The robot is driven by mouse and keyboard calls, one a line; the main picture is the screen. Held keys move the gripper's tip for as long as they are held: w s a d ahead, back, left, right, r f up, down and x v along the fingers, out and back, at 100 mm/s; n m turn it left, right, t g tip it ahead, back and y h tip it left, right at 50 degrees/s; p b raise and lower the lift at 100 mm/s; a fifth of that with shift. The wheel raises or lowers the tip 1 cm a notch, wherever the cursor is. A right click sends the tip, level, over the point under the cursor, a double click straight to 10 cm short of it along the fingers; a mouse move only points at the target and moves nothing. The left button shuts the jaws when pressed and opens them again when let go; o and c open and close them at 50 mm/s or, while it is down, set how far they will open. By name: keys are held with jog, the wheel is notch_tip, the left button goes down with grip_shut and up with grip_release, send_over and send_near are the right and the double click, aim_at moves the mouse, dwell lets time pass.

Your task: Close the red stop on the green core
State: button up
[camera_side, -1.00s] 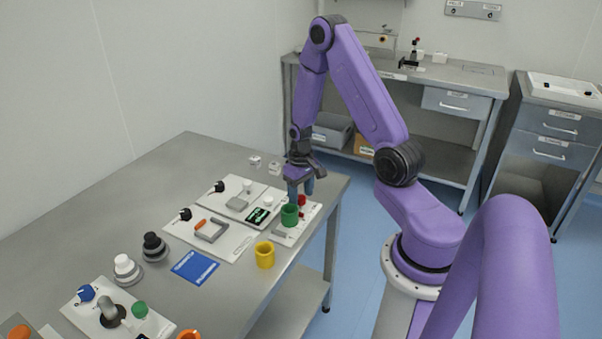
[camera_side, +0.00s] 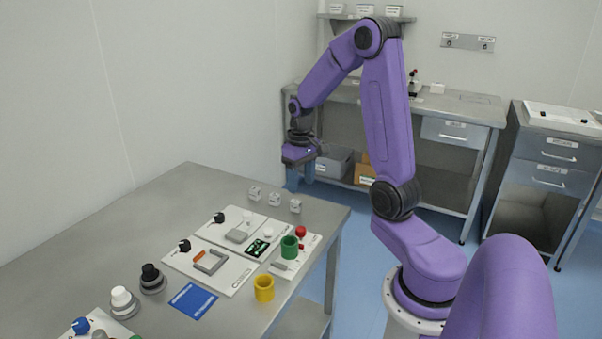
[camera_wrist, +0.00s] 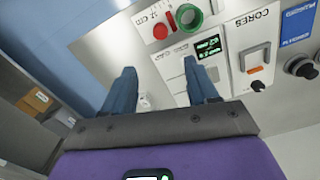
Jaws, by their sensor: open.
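The green core (camera_side: 289,247) is a hollow cylinder standing on the right end of a white panel (camera_side: 281,268) near the table's right edge. The red stop (camera_side: 300,231) is a round red cap beside the core, with a smaller red piece (camera_side: 300,247) below it. In the wrist view the green core (camera_wrist: 189,17) shows as an open ring, with the red stop (camera_wrist: 160,31) apart from its rim. My gripper (camera_side: 301,178) is open and empty, raised above and behind the panel. Its two blue fingers (camera_wrist: 160,75) point toward the table in the wrist view.
A yellow core (camera_side: 264,289) stands in front of the panel. Another panel holds a grey frame (camera_side: 210,262), with a blue card (camera_side: 194,300) nearby. Small clear blocks (camera_side: 274,199) lie along the back of the table. The back left tabletop is free.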

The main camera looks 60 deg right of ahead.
aim_at(300, 236)
jog(key=shift+r, duration=0.9)
jog(key=shift+c, duration=0.3)
jog(key=c, duration=0.5)
jog(key=shift+w+d+f+m, duration=0.15)
jog(key=shift+d+m, duration=0.15)
jog(key=c, duration=0.5)
jog(key=w+d+f+m+y, duration=0.1)
jog(key=d+f+m, duration=0.1)
jog(key=d+m, duration=0.1)
jog(key=d+f+m+y, duration=0.1)
jog(key=d+f+m, duration=0.1)
jog(key=d+m, duration=0.2)
jog(key=w+d+f+m+g+y, duration=0.1)
jog(key=d+f+m+y, duration=0.1)
jog(key=d+m, duration=0.1)
jog(key=shift+w+d+f+m, duration=0.2)
jog(key=shift+w+f+m, duration=0.1)
jog(key=shift+m, duration=0.3)
grip_shut()
jog(key=x, duration=0.9)
jog(key=shift+s+a+f, duration=0.15)
jog(key=shift+f, duration=0.2)
jog(key=a, duration=0.2)
jog(key=shift+s+a, duration=0.3)
jog(key=shift+a, duration=0.1)
jog(key=shift+s+a, duration=0.15)
jog(key=shift+a, duration=0.4)
